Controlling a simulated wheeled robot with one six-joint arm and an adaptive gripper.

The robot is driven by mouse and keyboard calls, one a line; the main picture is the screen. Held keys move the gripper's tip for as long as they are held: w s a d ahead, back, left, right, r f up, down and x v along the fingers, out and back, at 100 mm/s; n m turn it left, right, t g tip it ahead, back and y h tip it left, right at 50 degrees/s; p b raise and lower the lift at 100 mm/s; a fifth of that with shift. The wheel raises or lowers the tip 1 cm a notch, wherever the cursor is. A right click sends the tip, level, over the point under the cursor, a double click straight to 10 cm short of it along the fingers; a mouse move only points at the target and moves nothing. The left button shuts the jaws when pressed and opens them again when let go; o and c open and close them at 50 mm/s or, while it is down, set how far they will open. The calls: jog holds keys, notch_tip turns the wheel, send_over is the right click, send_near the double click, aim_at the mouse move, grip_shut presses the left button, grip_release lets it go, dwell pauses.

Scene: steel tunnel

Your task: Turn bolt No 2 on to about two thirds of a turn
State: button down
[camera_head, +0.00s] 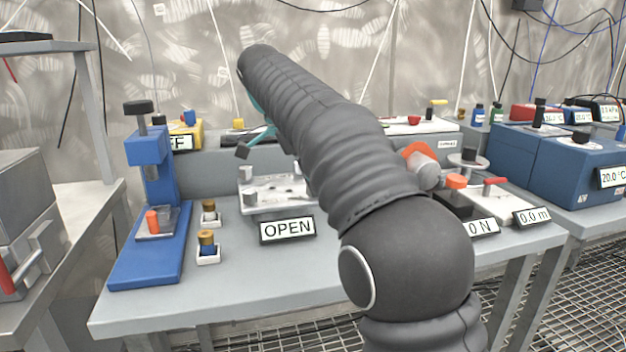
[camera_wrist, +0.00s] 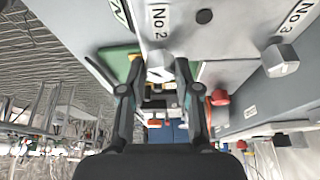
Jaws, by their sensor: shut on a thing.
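Bolt No 2 (camera_wrist: 159,66) is a grey metal bolt head below the label "No 2" on a pale metal plate (camera_wrist: 220,28) in the wrist view. My gripper (camera_wrist: 158,76) has one finger on each side of it and is shut on it. Bolt No 3 (camera_wrist: 280,60) stands apart to the right under its own label. In the head view the plate (camera_head: 290,204) sits on the bench behind the "OPEN" sign (camera_head: 288,229). My arm hides part of the plate there, and the grip on the bolt cannot be seen. How far the bolt is turned cannot be told.
A blue press-like stand (camera_head: 150,230) and two small white holders (camera_head: 208,253) are left of the plate. A "0 N" display (camera_head: 482,227) and a red-handled device (camera_head: 490,195) are to the right. Blue boxes (camera_head: 570,160) stand further right. The bench front (camera_head: 240,290) is clear.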

jog(key=shift+m+g, duration=0.3)
jog(key=shift+m, duration=0.5)
jog(key=c, duration=0.8)
grip_release()
